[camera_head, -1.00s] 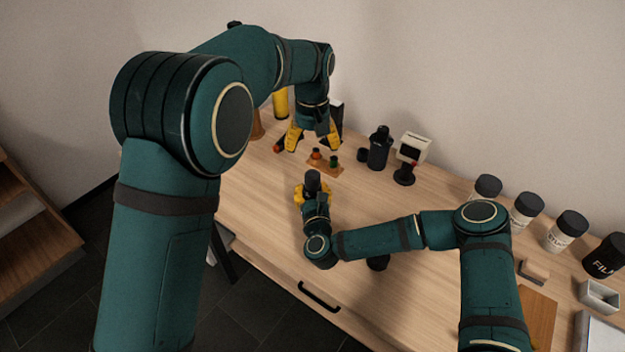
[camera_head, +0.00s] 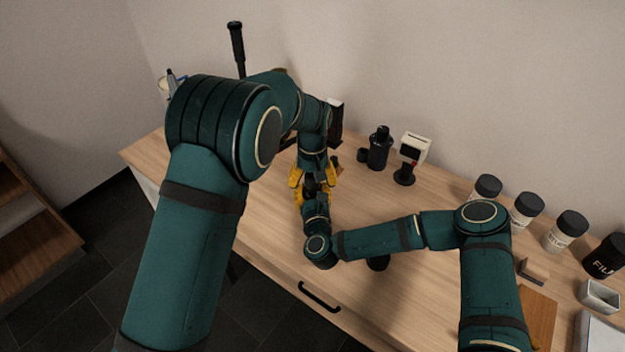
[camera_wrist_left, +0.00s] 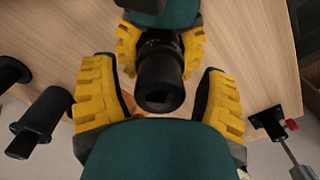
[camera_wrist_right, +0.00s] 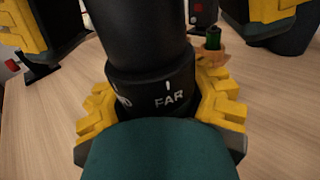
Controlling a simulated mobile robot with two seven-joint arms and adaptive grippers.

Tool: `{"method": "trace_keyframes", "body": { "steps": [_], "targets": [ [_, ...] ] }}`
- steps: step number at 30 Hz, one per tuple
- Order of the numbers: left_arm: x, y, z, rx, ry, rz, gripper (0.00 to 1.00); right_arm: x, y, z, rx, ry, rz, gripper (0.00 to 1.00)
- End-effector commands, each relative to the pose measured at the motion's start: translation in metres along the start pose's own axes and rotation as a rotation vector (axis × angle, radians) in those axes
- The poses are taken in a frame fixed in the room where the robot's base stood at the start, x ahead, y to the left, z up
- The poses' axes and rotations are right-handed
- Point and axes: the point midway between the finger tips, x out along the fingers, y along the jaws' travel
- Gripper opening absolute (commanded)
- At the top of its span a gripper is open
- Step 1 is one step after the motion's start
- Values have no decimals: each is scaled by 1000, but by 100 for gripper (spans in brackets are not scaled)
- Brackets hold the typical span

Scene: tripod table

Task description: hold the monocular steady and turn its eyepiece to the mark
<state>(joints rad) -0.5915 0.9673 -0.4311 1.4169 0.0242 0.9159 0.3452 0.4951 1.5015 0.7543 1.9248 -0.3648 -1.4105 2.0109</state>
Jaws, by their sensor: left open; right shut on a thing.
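More lettering to the left is partly hidden. My left gripper (camera_wrist_left: 160,98) is open, one yellow finger on each side of the monocular's upper end (camera_wrist_left: 161,82), with gaps visible. In the head view the left gripper (camera_head: 311,178) sits just above and behind the right gripper (camera_head: 314,195), mostly hiding the monocular.
A dark bottle (camera_head: 379,152), a black cap (camera_head: 363,155) and a white-headed device (camera_head: 413,147) stand behind. Several canisters (camera_head: 567,229) line the right. The tabletop left of the grippers is clear.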

Motion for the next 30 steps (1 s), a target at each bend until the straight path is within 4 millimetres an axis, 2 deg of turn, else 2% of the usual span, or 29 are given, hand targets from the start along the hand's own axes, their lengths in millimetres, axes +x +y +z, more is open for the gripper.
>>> {"method": "trace_keyframes", "body": {
  "steps": [6,11,12,23,30],
  "targets": [
    [0,0,0,0,0,0,75,0,0,0,0,1,0,0],
    [0,0,0,0,0,0,18,0,0,0,0,1,0,0],
    [0,0,0,0,0,0,4,0,0,0,0,1,0,0],
    [0,0,0,-15,-1,0,3,0,0,0,0,1,0,0],
    [0,1,0,-111,-1,-1,3,0,0,0,0,1,0,0]
  ]
}}
